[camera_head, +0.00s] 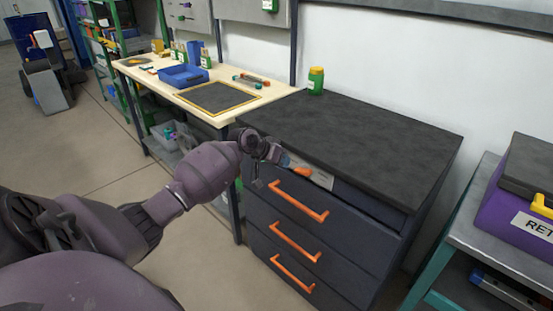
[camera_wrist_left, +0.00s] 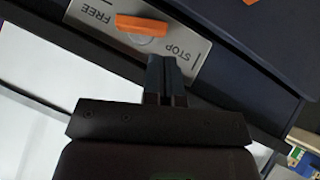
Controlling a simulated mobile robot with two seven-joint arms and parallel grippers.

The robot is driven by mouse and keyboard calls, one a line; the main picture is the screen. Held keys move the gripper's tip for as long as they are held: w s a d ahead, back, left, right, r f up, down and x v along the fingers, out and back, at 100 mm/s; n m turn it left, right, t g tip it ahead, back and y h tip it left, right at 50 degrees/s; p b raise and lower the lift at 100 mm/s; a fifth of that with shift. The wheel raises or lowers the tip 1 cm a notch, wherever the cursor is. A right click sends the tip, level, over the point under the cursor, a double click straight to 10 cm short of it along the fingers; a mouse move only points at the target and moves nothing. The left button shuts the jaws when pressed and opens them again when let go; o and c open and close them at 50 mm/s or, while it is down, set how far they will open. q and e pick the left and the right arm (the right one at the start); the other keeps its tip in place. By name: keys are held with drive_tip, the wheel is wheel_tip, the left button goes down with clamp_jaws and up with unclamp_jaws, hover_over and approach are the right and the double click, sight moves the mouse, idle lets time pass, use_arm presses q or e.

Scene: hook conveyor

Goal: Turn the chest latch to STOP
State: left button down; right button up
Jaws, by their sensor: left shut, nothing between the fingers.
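The chest latch is an orange handle (camera_head: 302,171) on a pale label plate (camera_head: 322,180) at the top front of the dark drawer chest (camera_head: 345,135). In the left wrist view the orange handle (camera_wrist_left: 141,25) lies across the plate (camera_wrist_left: 200,47), between the upside-down words FREE on the left and STOP on the right. My left gripper (camera_head: 284,160) is at the chest front, just left of the handle in the head view. In the left wrist view its fingers (camera_wrist_left: 165,62) are shut and empty, their tips just below the handle and beside STOP. Contact is unclear. My right gripper is not in view.
The chest has three drawers with orange pulls (camera_head: 297,240). A green bottle (camera_head: 316,80) stands on its top. A workbench with a blue tray (camera_head: 183,76) is at the left. A purple case (camera_head: 515,205) sits on a cart at the right.

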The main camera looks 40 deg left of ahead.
sight(297, 169)
use_arm(q)
drive_tip(key=x, duration=0.4)
drive_tip(key=shift+b, duration=0.35)
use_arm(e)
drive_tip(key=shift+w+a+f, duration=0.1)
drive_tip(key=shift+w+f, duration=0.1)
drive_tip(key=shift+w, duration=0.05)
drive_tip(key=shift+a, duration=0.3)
use_arm(q)
drive_tip(key=shift+a, duration=0.1)
drive_tip(key=shift+h, duration=0.3)
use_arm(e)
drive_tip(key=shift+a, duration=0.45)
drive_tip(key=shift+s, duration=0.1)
